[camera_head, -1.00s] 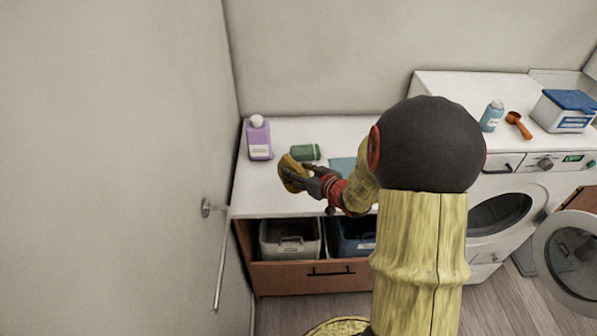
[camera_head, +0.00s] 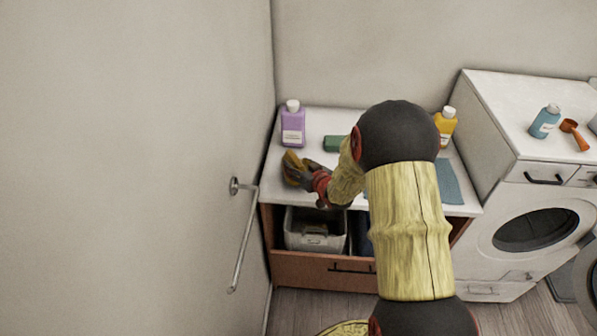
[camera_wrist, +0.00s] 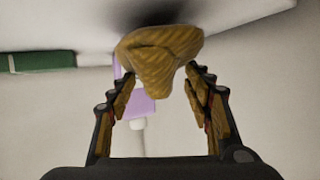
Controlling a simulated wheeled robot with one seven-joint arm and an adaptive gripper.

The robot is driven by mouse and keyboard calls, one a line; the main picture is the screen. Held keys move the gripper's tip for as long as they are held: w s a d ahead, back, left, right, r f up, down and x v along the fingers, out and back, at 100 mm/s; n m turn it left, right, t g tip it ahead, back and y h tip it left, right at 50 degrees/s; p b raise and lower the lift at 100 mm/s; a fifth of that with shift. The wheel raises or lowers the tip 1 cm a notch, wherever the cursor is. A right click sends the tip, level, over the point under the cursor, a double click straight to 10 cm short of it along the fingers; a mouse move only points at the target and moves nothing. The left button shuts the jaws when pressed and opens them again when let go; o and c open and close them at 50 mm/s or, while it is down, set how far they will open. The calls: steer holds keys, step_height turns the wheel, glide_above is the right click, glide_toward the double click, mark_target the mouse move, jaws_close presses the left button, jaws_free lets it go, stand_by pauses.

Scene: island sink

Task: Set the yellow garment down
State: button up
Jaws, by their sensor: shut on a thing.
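The yellow garment (camera_head: 292,161) is a small mustard-coloured bundle held over the left part of the white countertop (camera_head: 285,190), in front of the purple bottle. In the wrist view the garment (camera_wrist: 160,55) sits between the fingers of my gripper (camera_wrist: 160,84), bunched and drooping past the fingertips. My gripper (camera_head: 301,171) also shows in the head view, shut on the garment. Whether the garment touches the countertop cannot be told. My arm hides part of the countertop.
A purple bottle (camera_head: 292,126) stands behind the garment, near the left wall. A green item (camera_head: 332,144) and a yellow bottle (camera_head: 446,126) are further right, with a blue cloth (camera_head: 449,182). A wall rail (camera_head: 244,240) is at left.

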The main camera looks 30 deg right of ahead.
step_height(320, 180, down, 2)
steer(key=shift+f, duration=0.15)
steer(key=shift+c, duration=0.2)
steer(key=o, duration=1.6)
steer(key=shift+s, duration=0.1)
